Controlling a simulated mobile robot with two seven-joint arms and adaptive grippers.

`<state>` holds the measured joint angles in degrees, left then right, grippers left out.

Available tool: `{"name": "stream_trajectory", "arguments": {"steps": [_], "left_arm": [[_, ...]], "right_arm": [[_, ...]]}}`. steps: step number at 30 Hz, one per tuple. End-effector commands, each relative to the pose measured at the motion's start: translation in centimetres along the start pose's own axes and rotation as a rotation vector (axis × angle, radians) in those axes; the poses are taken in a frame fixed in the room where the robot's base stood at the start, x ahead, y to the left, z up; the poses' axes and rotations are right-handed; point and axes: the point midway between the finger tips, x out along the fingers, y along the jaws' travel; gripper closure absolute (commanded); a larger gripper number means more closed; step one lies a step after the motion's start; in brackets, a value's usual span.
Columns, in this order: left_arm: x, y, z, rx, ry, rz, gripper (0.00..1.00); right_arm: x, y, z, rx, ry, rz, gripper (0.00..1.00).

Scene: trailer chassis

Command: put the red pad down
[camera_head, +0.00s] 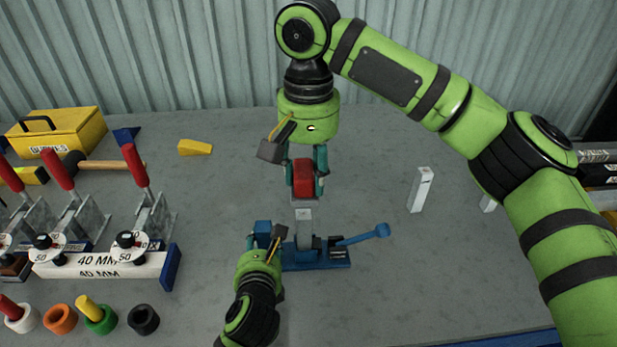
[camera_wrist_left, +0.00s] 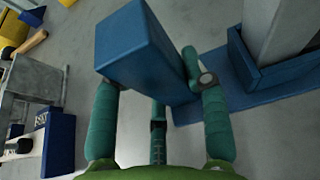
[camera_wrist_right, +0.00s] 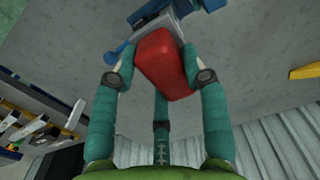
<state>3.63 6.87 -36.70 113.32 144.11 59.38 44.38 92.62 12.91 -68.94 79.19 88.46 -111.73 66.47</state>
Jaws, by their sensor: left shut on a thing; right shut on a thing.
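The red pad (camera_head: 303,179) is held in my right gripper (camera_head: 307,170), above a grey upright post (camera_head: 303,222) of the blue fixture (camera_head: 318,256). In the right wrist view the red pad (camera_wrist_right: 166,64) sits between the teal fingers, with the grey post and blue base behind it. I cannot tell whether the pad touches the post. My left gripper (camera_head: 264,240) is low at the fixture's left side. In the left wrist view its fingers (camera_wrist_left: 160,95) are shut on a blue block (camera_wrist_left: 147,48) beside the blue base.
A blue handle (camera_head: 362,236) sticks out to the fixture's right. White upright blocks (camera_head: 420,190) stand further right. Red-handled clamps (camera_head: 150,205) and a labelled 40 MM block (camera_head: 105,264) stand at left. Coloured rings (camera_head: 61,319) lie front left. A yellow wedge (camera_head: 194,147) lies behind.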

Motion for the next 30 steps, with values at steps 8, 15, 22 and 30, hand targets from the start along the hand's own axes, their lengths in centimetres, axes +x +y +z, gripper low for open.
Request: {"name": "stream_trajectory", "arguments": {"steps": [8,15,22,30], "left_arm": [[0.0,0.0,-0.1,-0.001,0.002,0.0,1.0],[0.0,0.0,-0.1,-0.001,0.002,0.0,1.0],[0.0,0.0,-0.1,-0.001,0.002,0.0,1.0],[0.0,0.0,-0.1,-0.001,0.002,0.001,1.0]], "right_arm": [[-0.1,0.0,0.0,-0.001,0.0,-0.001,0.99],[-0.1,0.0,0.0,0.0,0.001,-0.001,0.99],[-0.1,0.0,0.0,0.0,0.001,-0.001,0.99],[1.7,4.1,-1.1,0.01,-0.004,-0.001,0.99]]}}
